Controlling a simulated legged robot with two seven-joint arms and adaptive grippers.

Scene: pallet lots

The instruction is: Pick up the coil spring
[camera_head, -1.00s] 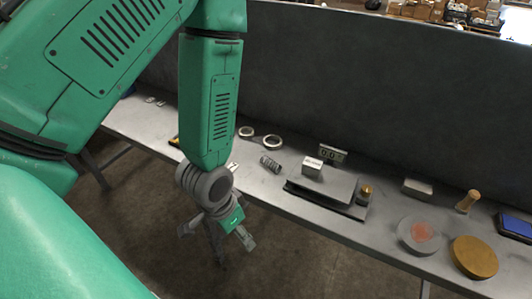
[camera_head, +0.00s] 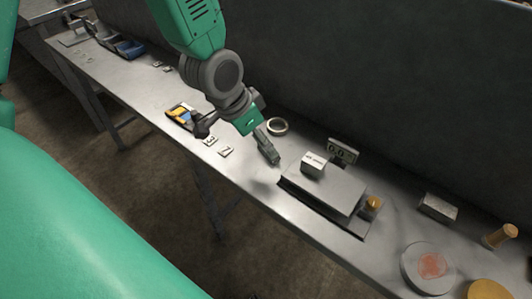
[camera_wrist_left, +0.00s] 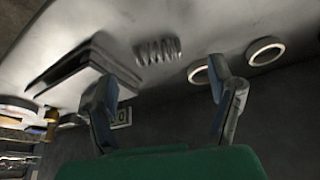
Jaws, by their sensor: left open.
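The coil spring (camera_wrist_left: 158,51) is a small grey metal coil lying on its side on the grey bench. It shows in the wrist view beyond and between the fingertips. In the head view I cannot make it out; my left gripper seems to hide it. My left gripper (camera_head: 237,145) is over the bench with its fingers spread wide and nothing between them. It also shows in the wrist view (camera_wrist_left: 162,76), where the spring is apart from both fingers. My right gripper is not in view.
A metal ring (camera_head: 277,126) lies behind the gripper; the wrist view shows a second ring (camera_wrist_left: 264,51). Number tags (camera_head: 225,152) lie near the front edge.

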